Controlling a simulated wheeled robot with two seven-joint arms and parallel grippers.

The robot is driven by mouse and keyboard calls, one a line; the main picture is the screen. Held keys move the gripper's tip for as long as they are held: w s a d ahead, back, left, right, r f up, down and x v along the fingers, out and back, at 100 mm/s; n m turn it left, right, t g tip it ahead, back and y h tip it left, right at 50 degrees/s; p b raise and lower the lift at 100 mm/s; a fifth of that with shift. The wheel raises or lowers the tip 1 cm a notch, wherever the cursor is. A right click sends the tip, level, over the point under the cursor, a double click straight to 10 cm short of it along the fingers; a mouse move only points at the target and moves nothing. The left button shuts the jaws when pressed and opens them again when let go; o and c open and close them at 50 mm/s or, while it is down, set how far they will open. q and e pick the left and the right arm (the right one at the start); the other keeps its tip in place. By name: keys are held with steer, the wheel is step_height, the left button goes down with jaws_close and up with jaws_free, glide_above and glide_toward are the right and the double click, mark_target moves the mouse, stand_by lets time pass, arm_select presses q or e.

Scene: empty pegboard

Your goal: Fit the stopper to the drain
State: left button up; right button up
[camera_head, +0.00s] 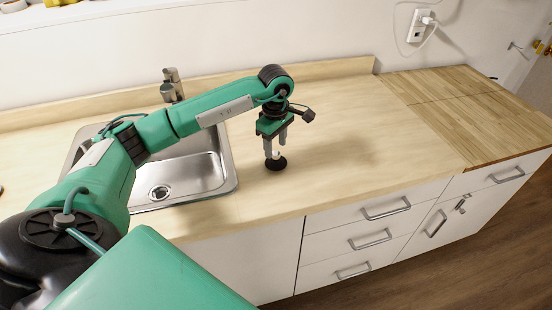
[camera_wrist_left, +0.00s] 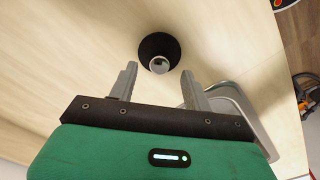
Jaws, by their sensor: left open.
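The stopper (camera_head: 276,163) is a round black disc with a small shiny knob, standing on the wooden counter right of the sink. In the left wrist view the stopper (camera_wrist_left: 160,52) lies just beyond the fingertips, roughly centred between them. My left gripper (camera_head: 274,150) is open above it, pointing down, with its fingers apart around the line of the knob; I cannot tell whether they touch it. The left gripper (camera_wrist_left: 157,80) shows nothing held. The drain (camera_head: 160,192) is a round metal opening in the floor of the steel sink (camera_head: 222,150). My right gripper is not seen.
A faucet (camera_head: 172,84) stands behind the sink, partly near my left arm. The counter (camera_head: 340,130) right of the stopper is clear. A wall socket with a plug (camera_head: 420,24) is at the back right. White drawers (camera_head: 362,212) are below the counter's front edge.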

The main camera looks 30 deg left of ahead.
mark_target(276, 160)
arm_select(q)
step_height(276, 160, down, 2)
steer(key=shift+f, duration=0.3)
steer(key=c, duration=1.1)
steer(key=shift+o, duration=0.2)
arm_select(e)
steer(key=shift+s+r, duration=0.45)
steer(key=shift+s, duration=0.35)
